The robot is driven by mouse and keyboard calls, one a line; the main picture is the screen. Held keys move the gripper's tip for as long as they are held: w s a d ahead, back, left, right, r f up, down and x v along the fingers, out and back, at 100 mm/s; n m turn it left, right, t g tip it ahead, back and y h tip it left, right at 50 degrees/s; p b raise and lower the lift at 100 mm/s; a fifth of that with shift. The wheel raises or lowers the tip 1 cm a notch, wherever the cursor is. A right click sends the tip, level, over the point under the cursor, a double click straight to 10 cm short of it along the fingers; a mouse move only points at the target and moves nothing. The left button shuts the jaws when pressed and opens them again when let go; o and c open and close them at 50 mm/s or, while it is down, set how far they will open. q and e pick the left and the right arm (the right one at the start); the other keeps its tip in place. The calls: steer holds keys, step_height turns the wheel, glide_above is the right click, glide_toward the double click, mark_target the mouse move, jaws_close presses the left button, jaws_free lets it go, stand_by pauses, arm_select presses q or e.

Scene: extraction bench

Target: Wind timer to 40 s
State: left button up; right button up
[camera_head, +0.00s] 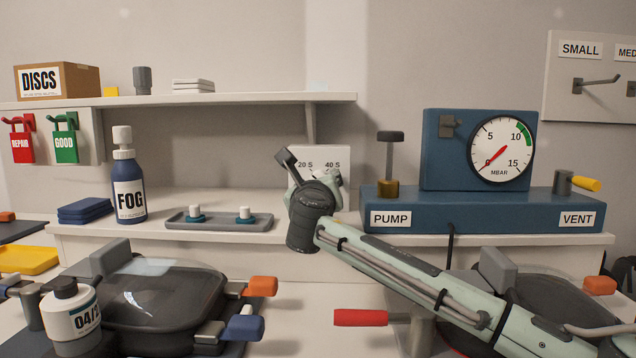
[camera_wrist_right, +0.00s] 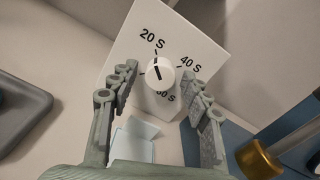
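The timer is a white panel (camera_head: 331,156) at the back of the bench, partly hidden behind my right arm in the head view. In the right wrist view the timer panel (camera_wrist_right: 190,28) shows a round white knob (camera_wrist_right: 158,73) with a black pointer line. The line points roughly toward the 20 S label (camera_wrist_right: 152,38). The 40 S label (camera_wrist_right: 190,65) is to the right, and a third label below the knob is partly hidden. My right gripper (camera_wrist_right: 160,88) is open, with its fingers on either side of the knob and apart from it. My left gripper is not in view.
A blue pump unit (camera_head: 480,215) with a gauge (camera_head: 501,146) stands right of the timer. A grey tray (camera_head: 220,223) with two small pieces and a FOG bottle (camera_head: 129,184) stand to its left. A shelf (camera_head: 240,98) runs above.

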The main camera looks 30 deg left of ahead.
steer(key=v, duration=1.2)
